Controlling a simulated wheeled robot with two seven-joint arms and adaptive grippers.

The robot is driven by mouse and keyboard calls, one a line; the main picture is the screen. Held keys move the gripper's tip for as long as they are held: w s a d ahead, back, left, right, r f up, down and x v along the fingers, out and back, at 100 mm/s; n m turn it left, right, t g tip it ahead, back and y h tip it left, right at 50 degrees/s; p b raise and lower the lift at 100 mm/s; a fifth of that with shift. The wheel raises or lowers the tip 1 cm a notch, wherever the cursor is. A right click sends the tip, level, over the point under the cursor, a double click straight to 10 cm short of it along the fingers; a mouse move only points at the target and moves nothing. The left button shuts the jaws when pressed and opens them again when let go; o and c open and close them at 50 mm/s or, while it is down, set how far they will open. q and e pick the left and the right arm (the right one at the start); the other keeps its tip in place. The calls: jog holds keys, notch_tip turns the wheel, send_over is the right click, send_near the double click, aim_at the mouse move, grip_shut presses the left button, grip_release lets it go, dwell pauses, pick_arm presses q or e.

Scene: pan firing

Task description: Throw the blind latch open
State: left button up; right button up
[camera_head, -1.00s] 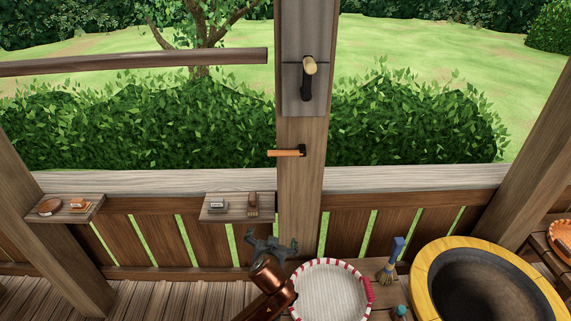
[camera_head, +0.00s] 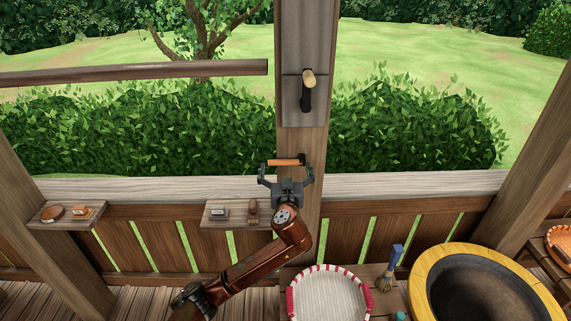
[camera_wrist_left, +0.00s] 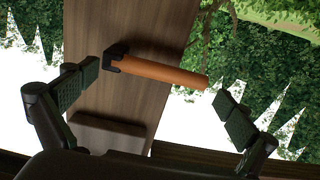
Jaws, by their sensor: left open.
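An orange-handled lever (camera_head: 284,162) with a black mount sits on the wooden post (camera_head: 312,150), its handle lying level and pointing left. Higher on the post, a black handle with a cream knob (camera_head: 308,77) is fixed to a grey plate; I cannot tell from looks alone which of the two is the blind latch. My left gripper (camera_head: 286,170) is open just below the orange lever, one finger to each side. In the left wrist view the orange handle (camera_wrist_left: 160,71) lies crosswise beyond the open fingers, apparently untouched. My right gripper is not in view.
A small shelf (camera_head: 226,222) with small items is left of the post; another (camera_head: 62,224) is further left. A wooden rail (camera_head: 110,187) runs behind. A white basket (camera_head: 325,300), a brush (camera_head: 386,276) and a yellow-rimmed basin (camera_head: 432,268) stand at lower right.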

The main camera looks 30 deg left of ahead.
pick_arm(q)
jog(key=shift+w+a, duration=0.25)
jog(key=shift+w, duration=0.1)
jog(key=shift+c, duration=0.4)
jog(key=shift+s+r, duration=0.2)
jog(key=c, duration=1.5)
